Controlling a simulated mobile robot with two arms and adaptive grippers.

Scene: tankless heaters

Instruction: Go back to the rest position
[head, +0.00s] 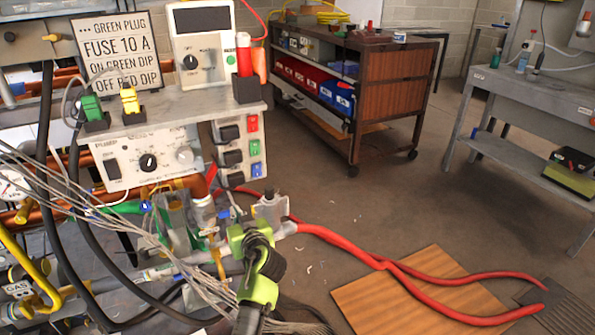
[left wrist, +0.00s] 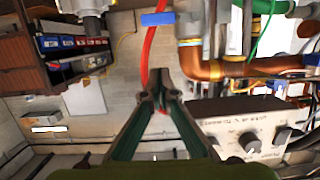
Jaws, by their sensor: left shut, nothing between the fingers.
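My left gripper (head: 250,232), green and black, is in the lower middle of the head view, in front of the pipes under the heater bench. In the left wrist view its two fingers (left wrist: 162,98) meet at the tips, shut with nothing between them. A red hose passes behind the fingertips in that view; I cannot tell whether they touch. My right gripper is in neither view.
The test bench (head: 180,108) with control boxes and a sign (head: 115,48) is at left. Loose grey cables (head: 180,275) and a red hose (head: 345,243) run close by the gripper. A wooden cart (head: 388,110) and grey table (head: 530,90) stand behind. Open floor (head: 440,195) lies between.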

